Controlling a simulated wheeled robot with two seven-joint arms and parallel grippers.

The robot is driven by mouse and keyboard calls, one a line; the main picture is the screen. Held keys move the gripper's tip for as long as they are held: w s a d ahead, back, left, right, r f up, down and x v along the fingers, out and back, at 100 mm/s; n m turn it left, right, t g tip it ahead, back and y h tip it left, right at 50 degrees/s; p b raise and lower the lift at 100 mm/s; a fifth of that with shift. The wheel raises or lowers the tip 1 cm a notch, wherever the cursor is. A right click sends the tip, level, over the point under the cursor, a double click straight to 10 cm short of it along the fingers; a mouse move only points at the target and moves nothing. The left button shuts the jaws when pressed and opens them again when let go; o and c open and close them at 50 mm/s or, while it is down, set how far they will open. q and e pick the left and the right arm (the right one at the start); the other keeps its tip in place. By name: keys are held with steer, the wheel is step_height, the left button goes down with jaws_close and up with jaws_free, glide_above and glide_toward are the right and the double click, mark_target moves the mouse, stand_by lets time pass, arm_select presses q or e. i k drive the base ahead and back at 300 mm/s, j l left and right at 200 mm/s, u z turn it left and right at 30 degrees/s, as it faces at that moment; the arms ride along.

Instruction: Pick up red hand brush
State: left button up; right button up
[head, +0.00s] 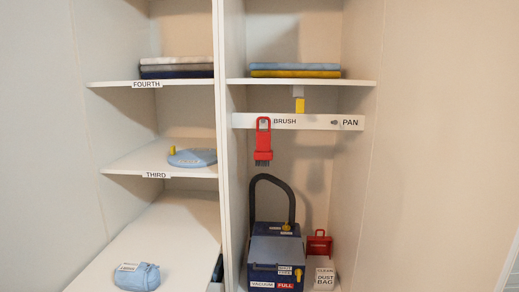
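The red hand brush (263,142) hangs upright, bristles down, on the white rail (300,121) in the right half of the cabinet. It hangs beside the label reading BRUSH. Its handle loop is at the top, at rail height, and its dark bristles are at the bottom. Neither of my grippers shows in the head view, so I cannot see whether they are open or shut.
Beside the brush, the rail's PAN spot (348,122) holds no pan. Below stand a blue vacuum (277,250) with a black hose (273,178), a red item (319,243) and a dust bag box (325,277). The cabinet divider (233,150) is close left of the brush.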

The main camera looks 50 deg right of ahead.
mark_target(263, 152)
steer(key=z, duration=1.5)
